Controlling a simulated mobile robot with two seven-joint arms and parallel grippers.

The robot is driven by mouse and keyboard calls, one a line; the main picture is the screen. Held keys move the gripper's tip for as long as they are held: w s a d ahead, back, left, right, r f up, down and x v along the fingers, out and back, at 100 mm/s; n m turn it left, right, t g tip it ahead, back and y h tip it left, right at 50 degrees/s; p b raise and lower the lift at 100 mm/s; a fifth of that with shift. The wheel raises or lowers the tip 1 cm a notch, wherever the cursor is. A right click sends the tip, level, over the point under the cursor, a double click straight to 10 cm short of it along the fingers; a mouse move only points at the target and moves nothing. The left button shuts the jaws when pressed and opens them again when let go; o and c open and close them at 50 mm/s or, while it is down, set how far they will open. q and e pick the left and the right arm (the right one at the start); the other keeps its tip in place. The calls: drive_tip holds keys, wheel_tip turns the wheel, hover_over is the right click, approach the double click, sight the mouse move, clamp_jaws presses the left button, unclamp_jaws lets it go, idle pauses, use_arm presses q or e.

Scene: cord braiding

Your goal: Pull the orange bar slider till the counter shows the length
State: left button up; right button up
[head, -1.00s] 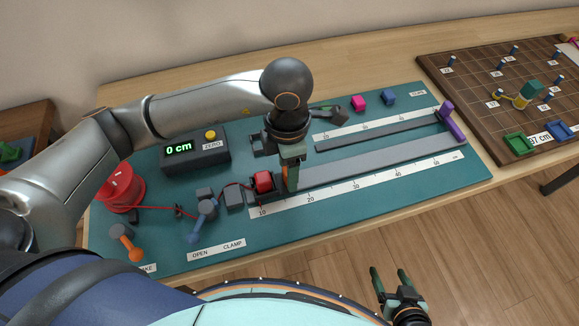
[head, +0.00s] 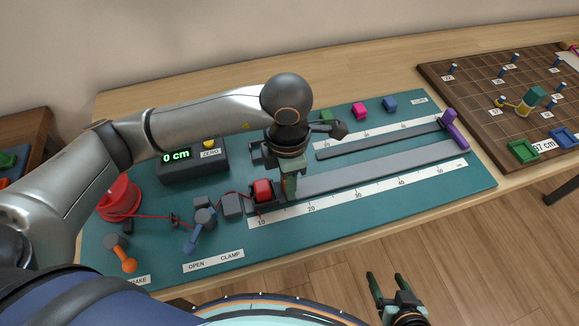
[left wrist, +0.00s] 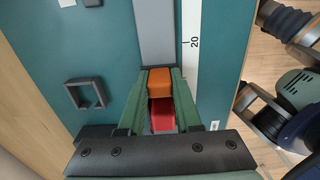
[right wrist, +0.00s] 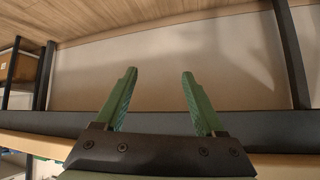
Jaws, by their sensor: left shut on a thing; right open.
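My left gripper (head: 290,188) is over the lower end of the grey rail (head: 380,170). In the left wrist view its green fingers are shut on the orange bar slider (left wrist: 160,82). A red block (left wrist: 163,117) sits right beside the slider, and also shows in the head view (head: 263,190). In the head view the slider is mostly hidden by the gripper, near the 10 mark of the white scale (head: 360,192). The counter (head: 178,156) reads 0 cm. My right gripper (head: 385,287) is open and empty, off the board's front edge.
A red cord runs from the red spool (head: 120,197) past the clamp with a blue lever (head: 197,232) to the red block. An orange brake lever (head: 123,259) stands at front left. The rail between is clear.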

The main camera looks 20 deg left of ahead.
sight(387, 164)
use_arm(q)
clamp_jaws()
